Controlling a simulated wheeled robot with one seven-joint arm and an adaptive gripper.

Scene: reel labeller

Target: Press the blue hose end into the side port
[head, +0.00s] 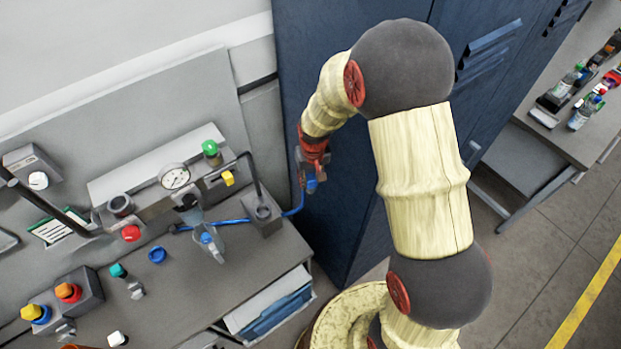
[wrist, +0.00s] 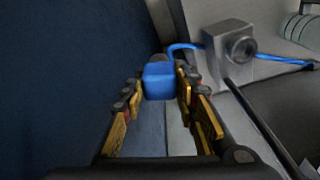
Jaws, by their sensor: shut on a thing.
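My gripper (head: 313,172) is shut on the blue hose end (head: 311,185), in front of the dark blue cabinet and right of the bench. In the wrist view the hose end (wrist: 158,82) is a blue block between my gripper's fingertips (wrist: 158,92). The blue hose (head: 294,211) runs from it back to the bench. A grey block (head: 266,224) stands at the bench's right end, apart from the hose end. In the wrist view this block (wrist: 216,50) has a round dark opening; I cannot tell whether that is the side port.
A panel with a pressure gauge (head: 174,177) and coloured knobs stands left of the block. A thin black pipe (head: 254,174) curves down to the block. A clear bottle (head: 211,243) and loose caps lie on the bench (head: 190,288). The dark blue cabinet (head: 315,60) is close behind my gripper.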

